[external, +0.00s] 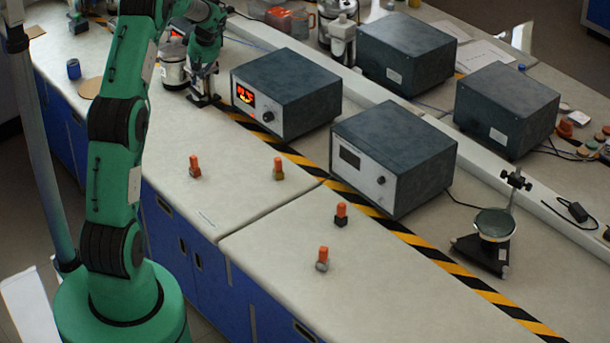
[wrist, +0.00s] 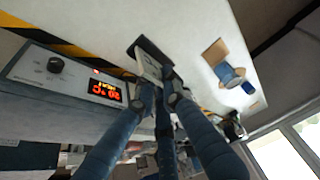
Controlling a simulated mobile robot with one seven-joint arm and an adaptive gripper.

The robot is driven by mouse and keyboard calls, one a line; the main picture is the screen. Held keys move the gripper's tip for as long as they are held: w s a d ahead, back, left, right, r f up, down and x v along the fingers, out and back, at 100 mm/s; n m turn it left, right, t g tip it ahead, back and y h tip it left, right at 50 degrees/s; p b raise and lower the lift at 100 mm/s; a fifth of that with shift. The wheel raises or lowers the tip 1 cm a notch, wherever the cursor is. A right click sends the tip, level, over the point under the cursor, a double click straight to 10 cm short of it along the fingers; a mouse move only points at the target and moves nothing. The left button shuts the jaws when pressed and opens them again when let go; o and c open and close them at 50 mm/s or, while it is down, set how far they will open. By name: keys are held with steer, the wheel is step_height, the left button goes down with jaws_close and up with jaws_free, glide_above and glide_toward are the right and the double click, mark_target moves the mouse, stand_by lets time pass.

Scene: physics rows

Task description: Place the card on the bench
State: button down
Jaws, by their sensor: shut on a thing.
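My gripper (external: 203,84) is low over the far left part of the bench (external: 235,195), beside the meter with a lit red display. In the wrist view my gripper (wrist: 160,88) is shut on a small pale card (wrist: 149,66). A dark strip lies along the far end of the card in that view. The fingers hide part of the card. In the external view the card is too small to make out clearly, and I cannot tell whether it touches the bench.
The lit meter (external: 287,92) stands right of my gripper; it also shows in the wrist view (wrist: 75,85). A metal pot (external: 174,66) is close on the left. Several orange-topped pieces (external: 279,170) stand on the front bench. A striped yellow-black line (external: 440,257) runs along it. The bench's front middle is mostly clear.

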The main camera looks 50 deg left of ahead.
steer(key=w+d+m+t, duration=0.1)
steer(key=w+d+m, duration=0.1)
steer(key=w+d, duration=0.45)
steer(key=w+d+m, duration=0.2)
steer(key=w+d, duration=0.2)
steer(key=d, duration=0.6)
steer(key=w+d+m+t+h, duration=0.1)
steer(key=w+d+m, duration=0.2)
steer(key=d, duration=1.1)
steer(key=w+d+m+t+h+b, duration=0.1)
steer(key=w+d+m, duration=0.15)
steer(key=d, duration=1.25)
steer(key=w+d+m+h, duration=0.1)
steer(key=w+d+m, duration=0.25)
steer(key=d, duration=1.05)
steer(key=s+d+m+h, duration=0.1)
steer(key=s+d+m, duration=0.3)
steer(key=d, duration=1.1)
steer(key=s+d+m+h+b, duration=0.15)
steer(key=s+d, duration=0.45)
steer(key=d, duration=0.8)
steer(key=s+d+m+h, duration=0.1)
steer(key=s+d+m, duration=0.3)
steer(key=d, duration=1.1)
step_height(320, 180, down, 18)
steer(key=s+n, duration=0.1)
steer(key=shift+d+t, duration=0.3)
steer(key=shift+s+r+y, duration=0.1)
steer(key=shift+y, duration=0.15)
